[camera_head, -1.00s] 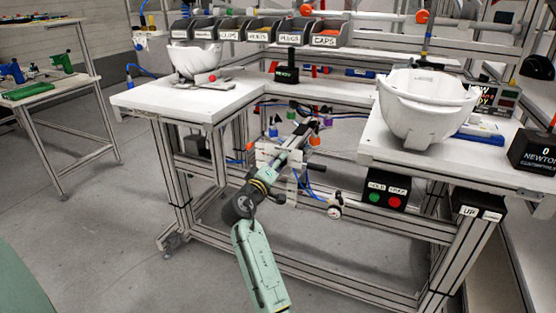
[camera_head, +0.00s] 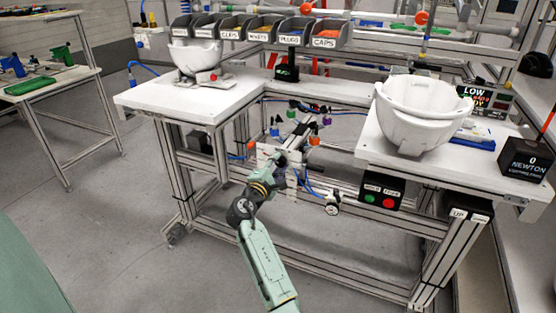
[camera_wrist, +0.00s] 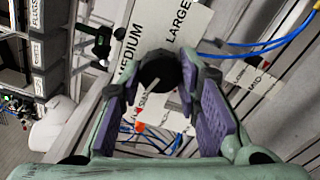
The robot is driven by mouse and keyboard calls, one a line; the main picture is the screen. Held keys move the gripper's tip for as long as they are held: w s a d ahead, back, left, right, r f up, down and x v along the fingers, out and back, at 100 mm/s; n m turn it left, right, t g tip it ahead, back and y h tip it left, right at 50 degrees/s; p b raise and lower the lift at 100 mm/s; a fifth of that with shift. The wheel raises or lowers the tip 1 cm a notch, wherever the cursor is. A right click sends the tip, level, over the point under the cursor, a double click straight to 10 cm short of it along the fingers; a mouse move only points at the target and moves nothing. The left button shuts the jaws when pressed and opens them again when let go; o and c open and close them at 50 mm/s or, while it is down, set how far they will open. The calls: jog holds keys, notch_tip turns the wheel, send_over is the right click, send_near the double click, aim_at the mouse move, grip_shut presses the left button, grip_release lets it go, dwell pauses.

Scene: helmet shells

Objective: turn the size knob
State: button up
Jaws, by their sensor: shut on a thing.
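The size knob (camera_wrist: 158,70) is small, round and black, on a white plate (camera_wrist: 160,32) lettered MEDIUM and LARGE in the wrist view. My gripper (camera_wrist: 162,82), with purple finger pads, has one fingertip on each side of the knob and is shut on it. The knob's pointer setting cannot be read clearly. In the camera_head view my gripper (camera_head: 284,160) is at the white panel (camera_head: 266,154) under the bench, between the two worktops. The knob itself cannot be made out there.
A white helmet shell (camera_head: 412,128) stands on the right worktop, another (camera_head: 195,58) on the left. A box with green and red buttons (camera_head: 381,191) hangs under the right worktop. Blue hoses (camera_wrist: 270,46) and frame bars run close to my gripper. The floor at left is clear.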

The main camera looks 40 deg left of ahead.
jog(key=shift+n+p, duration=0.6)
jog(key=shift+n, duration=0.6)
jog(key=o, duration=1.1)
jog(key=shift+o, duration=0.2)
jog(key=v, duration=1.2)
